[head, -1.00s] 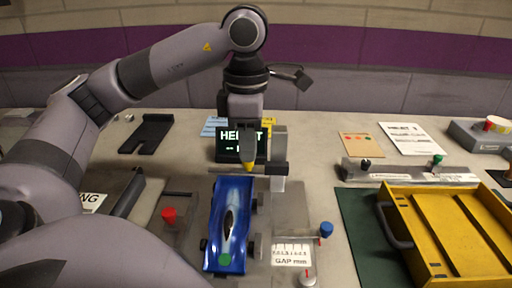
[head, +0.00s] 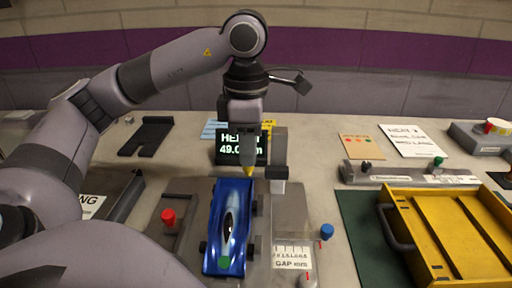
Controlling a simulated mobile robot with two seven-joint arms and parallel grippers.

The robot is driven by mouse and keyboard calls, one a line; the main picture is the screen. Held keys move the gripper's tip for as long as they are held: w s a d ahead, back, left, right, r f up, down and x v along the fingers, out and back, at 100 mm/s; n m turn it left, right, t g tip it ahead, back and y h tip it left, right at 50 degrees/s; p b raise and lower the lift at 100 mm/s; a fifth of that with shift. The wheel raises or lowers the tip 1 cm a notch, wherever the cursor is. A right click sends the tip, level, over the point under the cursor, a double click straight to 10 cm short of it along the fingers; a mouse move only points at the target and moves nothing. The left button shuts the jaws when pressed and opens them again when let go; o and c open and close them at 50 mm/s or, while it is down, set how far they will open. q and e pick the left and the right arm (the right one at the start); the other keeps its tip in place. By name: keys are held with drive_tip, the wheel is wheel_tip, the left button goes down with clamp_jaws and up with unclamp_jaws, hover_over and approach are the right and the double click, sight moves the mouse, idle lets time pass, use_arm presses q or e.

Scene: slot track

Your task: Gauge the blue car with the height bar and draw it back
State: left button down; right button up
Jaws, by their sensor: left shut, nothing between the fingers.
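The blue car (head: 230,228) sits lengthwise on a grey gauge plate in the middle of the bench, with a green dot at its near end. My left gripper (head: 248,172) points down at the car's far end, its yellow tip at or just above the body; it is shut and empty. The height bar (head: 277,173) is a short dark bar on the grey upright post (head: 279,150) just right of the fingertips. Behind the gripper, the dark display (head: 229,148) shows a height reading starting 49.0, partly hidden by the fingers. My right gripper is not in view.
A red knob (head: 168,216) stands left of the car, and a blue knob (head: 327,231) right of the plate marked GAP. A yellow tray (head: 415,240) with a grey handle lies on a green mat at right. A dark notched plate (head: 147,136) lies at back left.

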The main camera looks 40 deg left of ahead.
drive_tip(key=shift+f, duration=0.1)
use_arm(q)
drive_tip(key=shift+r, duration=0.15)
wheel_tip(320, 180, up, 2)
drive_tip(key=shift+p, duration=0.95)
wheel_tip(320, 180, up, 2)
drive_tip(key=shift+p, duration=0.8)
drive_tip(key=shift+r+p, duration=0.5)
drive_tip(key=shift+r, duration=0.1)
wheel_tip(320, 180, up, 2)
drive_tip(key=shift+r+p, duration=0.25)
drive_tip(key=shift+p, duration=0.75)
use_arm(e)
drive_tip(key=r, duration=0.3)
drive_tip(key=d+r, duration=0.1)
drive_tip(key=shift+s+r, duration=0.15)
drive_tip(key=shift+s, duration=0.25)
